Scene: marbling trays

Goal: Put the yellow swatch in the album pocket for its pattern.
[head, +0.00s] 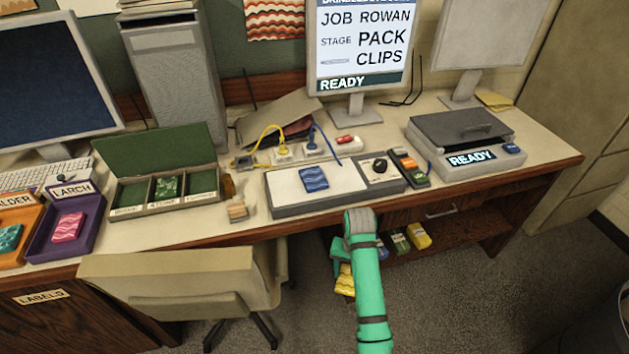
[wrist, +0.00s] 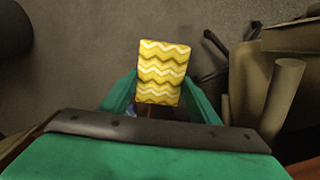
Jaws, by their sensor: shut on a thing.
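The yellow swatch (wrist: 163,70) has white zigzag bands. My gripper (wrist: 158,92) is shut on its near end in the wrist view. In the head view the swatch (head: 345,282) hangs low, in front of the desk's front edge, partly hidden by my green arm; my gripper (head: 340,262) is beside the open shelf. The album (head: 126,212) seems to be the open green-lidded case on the desk at left, with three green-lined pockets. The middle pocket holds something green and patterned; the pocket labels are too small to read surely.
A tan chair (head: 180,285) stands before the desk, between my gripper and the album. A blue wavy swatch (head: 314,179) lies on a white pad. A purple tray (head: 48,240) holds a pink swatch; an orange tray (head: 18,213) holds a teal one.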

